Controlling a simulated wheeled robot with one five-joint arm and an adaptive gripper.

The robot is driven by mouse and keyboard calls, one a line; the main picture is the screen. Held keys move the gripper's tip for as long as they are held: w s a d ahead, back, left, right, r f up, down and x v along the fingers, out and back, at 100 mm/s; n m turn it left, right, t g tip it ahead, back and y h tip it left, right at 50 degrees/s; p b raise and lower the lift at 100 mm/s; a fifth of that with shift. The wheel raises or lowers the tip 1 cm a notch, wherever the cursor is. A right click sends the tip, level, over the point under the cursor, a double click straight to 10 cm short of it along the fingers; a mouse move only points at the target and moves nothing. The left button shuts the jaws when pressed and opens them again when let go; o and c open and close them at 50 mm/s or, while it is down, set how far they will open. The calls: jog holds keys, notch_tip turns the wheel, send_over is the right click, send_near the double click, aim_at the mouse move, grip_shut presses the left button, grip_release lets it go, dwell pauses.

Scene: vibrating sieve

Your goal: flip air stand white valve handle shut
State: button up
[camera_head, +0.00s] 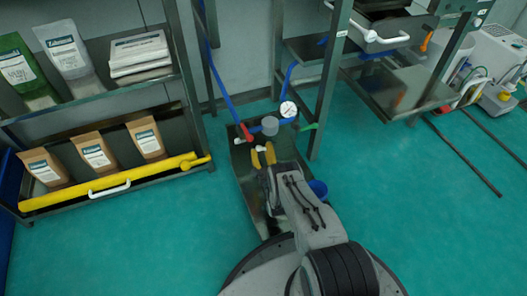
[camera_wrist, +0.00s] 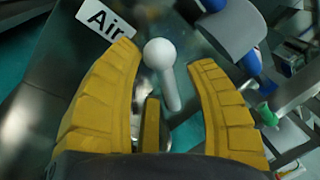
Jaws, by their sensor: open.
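The white valve handle (camera_wrist: 160,53) shows in the wrist view as a round white knob with a pale stem running down and slightly right. My gripper (camera_wrist: 163,56) has its yellow fingers spread on either side of the knob, with a gap on both sides. In the head view my gripper (camera_head: 263,156) is over the dark metal air stand (camera_head: 246,178); I cannot make out the white handle there. A white "Air" label (camera_wrist: 103,20) lies up and left of the knob.
A grey cylinder (camera_head: 270,125), a gauge (camera_head: 288,109), a red handle (camera_head: 246,132), a green handle (camera_head: 308,126) and blue piping (camera_head: 227,100) crowd the stand's far end. A shelf with a yellow rail (camera_head: 105,183) stands left.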

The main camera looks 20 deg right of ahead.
jog(key=v, duration=0.7)
jog(key=shift+s, duration=0.3)
jog(key=shift+o, duration=0.3)
